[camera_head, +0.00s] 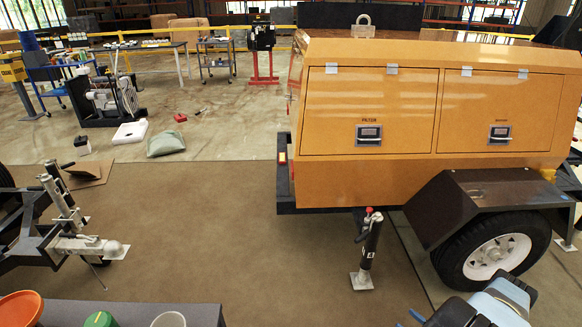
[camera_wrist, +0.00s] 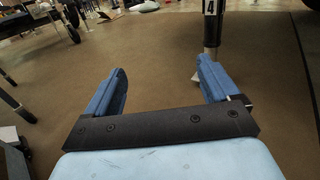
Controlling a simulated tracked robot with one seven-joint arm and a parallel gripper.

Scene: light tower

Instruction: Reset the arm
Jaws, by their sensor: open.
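My gripper (camera_wrist: 163,85) shows in the wrist view with its two blue fingers spread wide apart and nothing between them. Beyond the fingers is bare brown floor. The yellow light tower trailer (camera_head: 420,115) stands at the right, with two closed side doors. Its jack leg (camera_head: 369,250) stands on the floor left of the wheel. The jack leg also shows in the wrist view (camera_wrist: 211,35), beyond the right finger.
The trailer wheel (camera_head: 495,255) and dark fender are close to my arm. A grey surface (camera_head: 140,312) with an orange bowl (camera_head: 20,308), green item and white cup lies bottom left. A trailer hitch (camera_head: 80,240) stands at left. The brown mat (camera_head: 220,230) between is clear.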

